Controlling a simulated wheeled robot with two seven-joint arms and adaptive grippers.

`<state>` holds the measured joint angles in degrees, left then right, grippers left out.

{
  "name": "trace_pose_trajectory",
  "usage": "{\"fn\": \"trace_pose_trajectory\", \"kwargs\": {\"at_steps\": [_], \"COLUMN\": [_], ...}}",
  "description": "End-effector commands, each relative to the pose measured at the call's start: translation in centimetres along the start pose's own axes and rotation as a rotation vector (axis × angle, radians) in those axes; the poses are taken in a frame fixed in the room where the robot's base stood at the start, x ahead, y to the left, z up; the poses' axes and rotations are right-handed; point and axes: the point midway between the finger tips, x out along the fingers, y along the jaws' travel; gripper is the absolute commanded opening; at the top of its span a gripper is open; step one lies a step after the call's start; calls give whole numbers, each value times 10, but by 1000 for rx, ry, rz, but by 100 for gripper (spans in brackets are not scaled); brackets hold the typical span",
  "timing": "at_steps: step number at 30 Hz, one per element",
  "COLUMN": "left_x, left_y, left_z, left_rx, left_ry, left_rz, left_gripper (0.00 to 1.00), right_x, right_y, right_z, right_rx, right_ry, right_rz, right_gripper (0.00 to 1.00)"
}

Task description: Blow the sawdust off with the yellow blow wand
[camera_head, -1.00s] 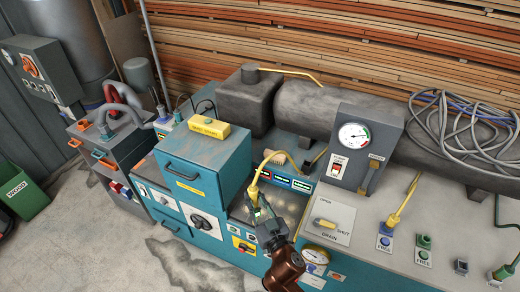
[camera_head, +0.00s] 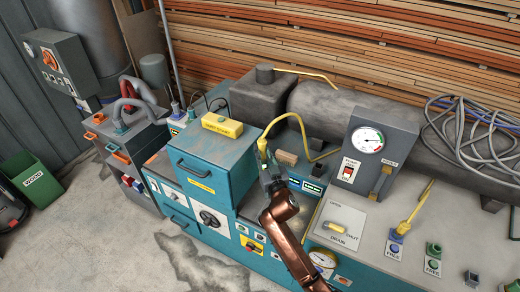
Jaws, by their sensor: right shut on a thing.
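My right gripper (camera_head: 268,172) reaches in from the bottom and is shut on a yellow piece (camera_head: 262,149), which looks like the blow wand. It holds the piece upright beside the teal drawer cabinet (camera_head: 210,160). A thin yellow hose (camera_head: 304,132) arcs from the top of that piece and down to the right behind the gauge box. Another yellow tool (camera_head: 410,212) stands tilted in a blue socket on the right of the bench. Sawdust is hard to make out; my gripper and arm hide part of the surface. My left gripper is not in view.
A grey gauge box (camera_head: 372,150) stands right of the gripper. A yellow box (camera_head: 222,125) sits on the cabinet. A small wooden block (camera_head: 287,158) lies behind the gripper. A grey tank (camera_head: 315,105) and a cable coil (camera_head: 470,135) are at the back.

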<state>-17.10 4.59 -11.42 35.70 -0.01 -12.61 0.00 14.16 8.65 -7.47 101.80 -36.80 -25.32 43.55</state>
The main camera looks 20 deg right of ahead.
Motion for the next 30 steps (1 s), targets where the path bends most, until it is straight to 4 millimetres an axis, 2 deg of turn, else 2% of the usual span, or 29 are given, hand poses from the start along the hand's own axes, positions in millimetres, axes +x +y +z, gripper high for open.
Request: {"fn": "trace_pose_trajectory", "kwargs": {"at_steps": [30], "left_x": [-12], "left_y": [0], "left_z": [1], "left_rx": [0], "left_ry": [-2], "left_rz": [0], "left_gripper": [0], "right_x": [-35], "right_y": [34], "right_z": [-4], "right_rx": [-2], "right_ry": [1], "right_rz": [-1], "right_gripper": [0]}}
